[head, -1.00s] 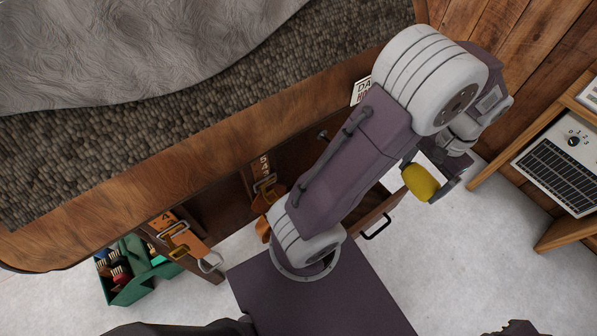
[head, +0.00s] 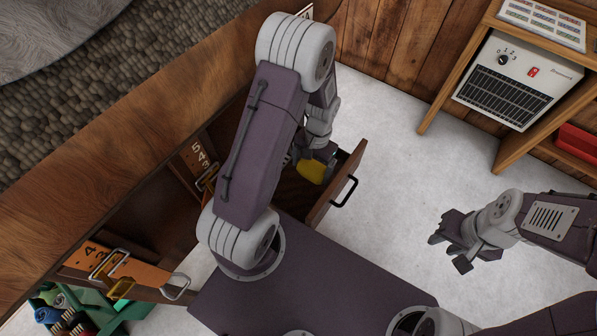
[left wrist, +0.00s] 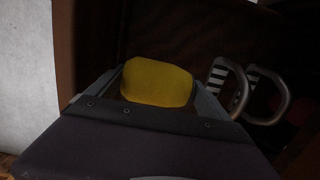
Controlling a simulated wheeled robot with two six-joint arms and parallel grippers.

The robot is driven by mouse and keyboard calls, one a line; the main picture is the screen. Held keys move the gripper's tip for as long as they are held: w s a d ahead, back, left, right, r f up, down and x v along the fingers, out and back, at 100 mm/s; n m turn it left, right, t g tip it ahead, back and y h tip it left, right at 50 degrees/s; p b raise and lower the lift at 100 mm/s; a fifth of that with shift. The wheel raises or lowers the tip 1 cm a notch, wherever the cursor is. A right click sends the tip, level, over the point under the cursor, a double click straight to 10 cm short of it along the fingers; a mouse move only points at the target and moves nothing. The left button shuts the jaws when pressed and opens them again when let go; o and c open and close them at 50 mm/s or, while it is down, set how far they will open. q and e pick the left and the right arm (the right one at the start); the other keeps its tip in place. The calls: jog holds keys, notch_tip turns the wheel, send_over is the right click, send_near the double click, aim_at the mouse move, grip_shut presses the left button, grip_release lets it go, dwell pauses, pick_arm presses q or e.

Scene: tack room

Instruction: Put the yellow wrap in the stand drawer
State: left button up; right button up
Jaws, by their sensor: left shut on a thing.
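The yellow wrap (head: 312,171) is held between the fingers of my left gripper (head: 316,164), over the open stand drawer (head: 322,205). The wrap also shows between the two fingers in the left wrist view (left wrist: 157,82), with the dark drawer inside behind it. Two grey metal loops with striped parts (left wrist: 228,85) are to the right of the wrap there. I cannot tell whether the wrap touches the drawer floor. My right gripper (head: 453,245) is open and empty over the pale floor at the right.
A wooden shelf unit (head: 455,75) with a white heater (head: 517,80) stands at the upper right. Pale floor (head: 390,150) lies clear right of the drawer.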

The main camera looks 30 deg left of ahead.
aim_at(311, 175)
pick_arm(q)
jog(key=shift+f, duration=0.65)
notch_tip(311, 175, down, 3)
jog(key=shift+f+b, duration=0.2)
jog(key=shift+b, duration=0.75)
jog(key=shift+f, duration=0.25)
jog(key=shift+r, duration=0.15)
jog(key=o, duration=1.1)
jog(key=shift+o, duration=0.2)
